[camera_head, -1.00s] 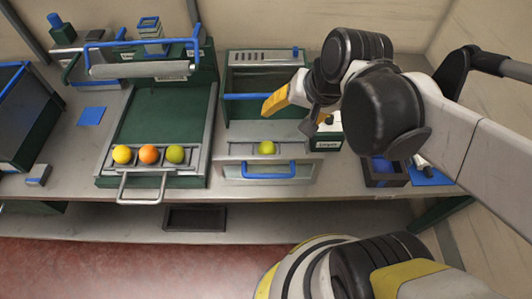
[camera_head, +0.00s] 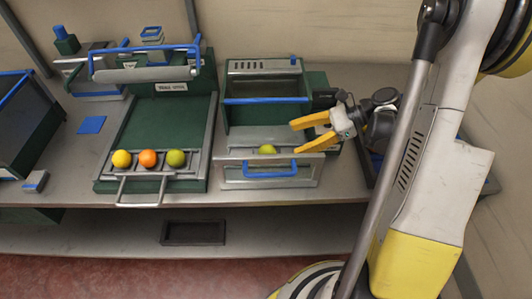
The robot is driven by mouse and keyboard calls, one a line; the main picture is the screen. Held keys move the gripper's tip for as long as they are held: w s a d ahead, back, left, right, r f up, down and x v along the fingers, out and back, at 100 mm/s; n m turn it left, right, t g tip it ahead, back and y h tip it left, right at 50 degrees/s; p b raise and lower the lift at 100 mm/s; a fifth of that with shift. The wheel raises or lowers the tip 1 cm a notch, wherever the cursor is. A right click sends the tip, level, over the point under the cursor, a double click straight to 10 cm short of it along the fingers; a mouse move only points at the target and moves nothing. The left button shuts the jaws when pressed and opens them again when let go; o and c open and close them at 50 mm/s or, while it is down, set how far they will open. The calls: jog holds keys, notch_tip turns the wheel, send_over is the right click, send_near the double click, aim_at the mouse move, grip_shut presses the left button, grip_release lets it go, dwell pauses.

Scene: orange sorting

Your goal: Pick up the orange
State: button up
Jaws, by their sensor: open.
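The orange (camera_head: 148,158) sits in the front rail of the green tray, between a yellow fruit (camera_head: 121,159) on its left and a green fruit (camera_head: 175,158) on its right. My gripper (camera_head: 296,137) is open, its two yellow fingers pointing left. It is at the front right of the green bin, well to the right of the orange. Another green fruit (camera_head: 267,149) lies in the bin's front trough, close to my fingers; I cannot tell whether they touch it.
The green tray (camera_head: 160,120) has a handle at its front and a blue-barred roller frame (camera_head: 150,68) at its back. The green bin (camera_head: 265,112) has a blue bar and a blue front handle (camera_head: 270,171). A dark crate (camera_head: 25,115) stands left.

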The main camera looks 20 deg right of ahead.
aim_at(273, 148)
jog(key=b+x, duration=0.1)
jog(key=x, duration=0.3)
jog(key=shift+a+f, duration=0.15)
jog(key=shift+a, duration=0.05)
jog(key=b+x, duration=0.2)
jog(key=x, duration=0.3)
jog(key=shift+f+b, duration=0.15)
jog(key=shift+b, duration=0.25)
jog(key=c, duration=1.3)
